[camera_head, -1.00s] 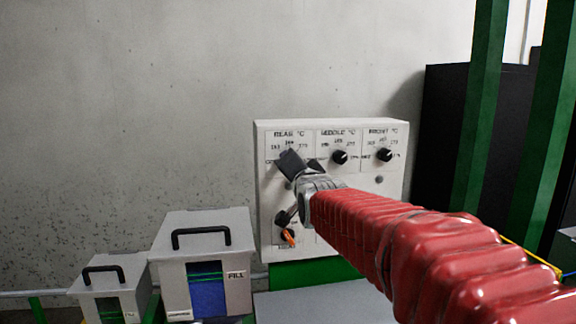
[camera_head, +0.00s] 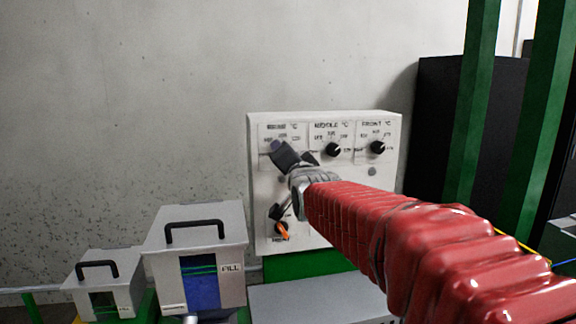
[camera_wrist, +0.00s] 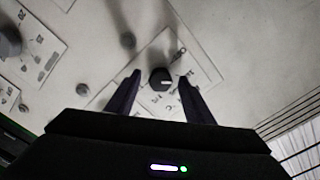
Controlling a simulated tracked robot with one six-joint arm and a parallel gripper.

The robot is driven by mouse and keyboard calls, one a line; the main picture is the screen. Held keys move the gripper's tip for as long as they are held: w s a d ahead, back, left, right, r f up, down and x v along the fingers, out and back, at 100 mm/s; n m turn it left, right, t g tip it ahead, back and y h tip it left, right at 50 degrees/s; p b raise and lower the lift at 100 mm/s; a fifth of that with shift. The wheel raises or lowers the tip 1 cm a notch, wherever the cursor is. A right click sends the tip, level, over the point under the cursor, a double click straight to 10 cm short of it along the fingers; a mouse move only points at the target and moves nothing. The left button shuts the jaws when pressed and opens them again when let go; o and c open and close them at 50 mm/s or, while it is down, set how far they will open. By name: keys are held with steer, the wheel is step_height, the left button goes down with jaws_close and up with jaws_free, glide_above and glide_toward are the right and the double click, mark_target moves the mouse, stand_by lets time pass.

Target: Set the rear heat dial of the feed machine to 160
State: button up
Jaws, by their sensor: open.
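The feed machine's white control panel (camera_head: 386,222) carries three dials in a row, labelled rear, middle and front. The rear dial is hidden behind my gripper (camera_head: 285,156) in the head view. In the wrist view a black dial (camera_wrist: 161,79) with a white mark sits between the two fingertips of my gripper (camera_wrist: 160,82). The fingers are open, one on each side, with gaps to the dial. The numbers around it are too blurred to read. The middle dial (camera_head: 333,150) and front dial (camera_head: 378,147) show at the right.
An orange-marked switch (camera_head: 282,231) sits low on the panel, below my gripper. Two grey bins with black handles, the larger one (camera_head: 222,253) marked FILL, stand at the left. Green posts (camera_head: 473,110) and a dark cabinet (camera_head: 432,130) are at the right.

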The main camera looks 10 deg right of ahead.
steer(key=s, duration=1.3)
steer(key=shift+s, duration=0.3)
steer(key=n, duration=1)
steer(key=shift+w, duration=0.1)
stand_by(0.5)
steer(key=w, duration=1.3)
steer(key=shift+w, duration=0.35)
steer(key=c, duration=1)
